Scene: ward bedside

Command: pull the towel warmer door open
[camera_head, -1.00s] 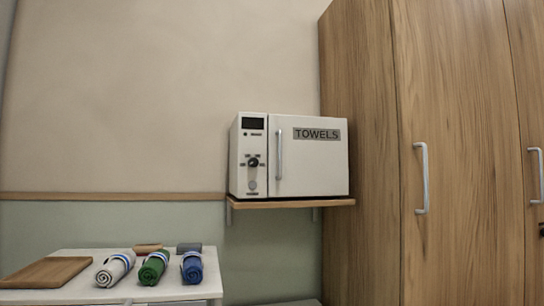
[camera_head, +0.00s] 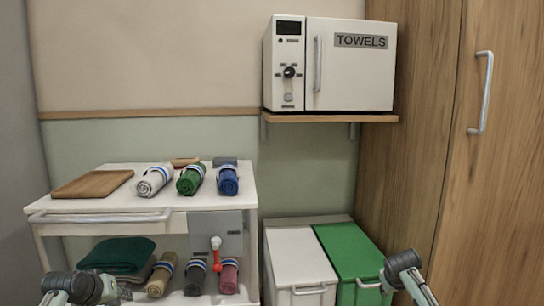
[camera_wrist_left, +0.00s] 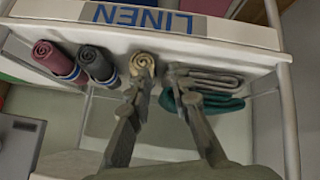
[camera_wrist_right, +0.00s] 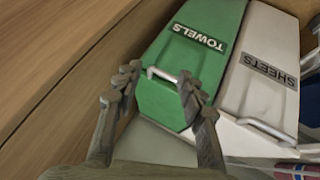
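The white towel warmer (camera_head: 285,85) stands on a wooden wall shelf in the head view. Its door (camera_head: 355,75), labelled TOWELS, is shut. A vertical metal handle (camera_head: 318,63) runs along the door's left side. A control panel with a dark display and a knob is left of the door. My left gripper (camera_wrist_left: 155,85) is open and empty, in front of the linen trolley's lower shelf. My right gripper (camera_wrist_right: 156,84) is open and empty above the green bin. In the head view both arms show only at the bottom edge, well below the warmer, and nothing touches the handle.
A trolley (camera_head: 110,218) at left carries rolled towels and a wooden board (camera_head: 93,184). A white bin (camera_head: 298,258) and a green bin (camera_head: 347,252) stand below the shelf (camera_head: 330,118). A tall wooden wardrobe (camera_head: 425,140) borders the warmer on the right. The wall left of the warmer is clear.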

